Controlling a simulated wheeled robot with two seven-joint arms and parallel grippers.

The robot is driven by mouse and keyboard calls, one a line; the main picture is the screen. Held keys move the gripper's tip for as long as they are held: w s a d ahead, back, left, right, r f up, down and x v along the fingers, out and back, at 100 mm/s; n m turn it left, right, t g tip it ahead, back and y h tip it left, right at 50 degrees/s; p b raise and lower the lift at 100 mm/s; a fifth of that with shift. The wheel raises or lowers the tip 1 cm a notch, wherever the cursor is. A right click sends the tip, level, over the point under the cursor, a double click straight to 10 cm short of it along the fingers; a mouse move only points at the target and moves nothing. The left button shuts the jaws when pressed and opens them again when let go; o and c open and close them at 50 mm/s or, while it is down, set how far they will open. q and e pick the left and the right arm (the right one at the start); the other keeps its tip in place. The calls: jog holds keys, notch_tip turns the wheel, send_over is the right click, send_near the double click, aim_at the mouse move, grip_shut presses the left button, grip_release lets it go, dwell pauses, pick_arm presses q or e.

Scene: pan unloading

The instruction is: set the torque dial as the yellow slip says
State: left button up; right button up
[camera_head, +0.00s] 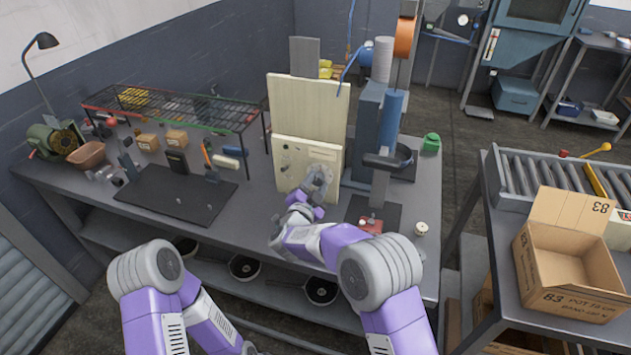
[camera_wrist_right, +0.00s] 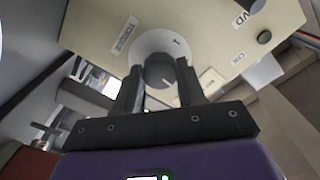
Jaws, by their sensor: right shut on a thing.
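The torque dial (camera_wrist_right: 158,72) is a dark round knob on a white disc, on a cream panel (camera_wrist_right: 95,22) with a label reading TORQUE. One dark mark, possibly a 4, shows on the disc. My right gripper (camera_wrist_right: 160,88) has one finger on each side of the knob and is shut on it. In the head view the panel (camera_head: 290,180) stands upright on the bench, and my right gripper (camera_head: 318,178) reaches its lower right part, hiding the dial. I cannot make out a yellow slip or its writing. My left arm shows at the lower left, but its gripper is not visible.
A dark column machine (camera_head: 367,130) stands right of the panel. A red object (camera_head: 371,224) sits on a dark mat in front. A wire rack (camera_head: 170,105) and a black mat (camera_head: 165,198) are at left. An open carton (camera_head: 565,255) sits on the right table.

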jog(key=shift+n, duration=0.4)
jog(key=o, duration=1.1)
jog(key=shift+c, duration=0.2)
jog(key=shift+s, duration=0.15)
jog(key=v, duration=0.7)
jog(key=shift+s+p, duration=0.15)
jog(key=shift+p, duration=0.2)
jog(key=shift+a+r, duration=0.1)
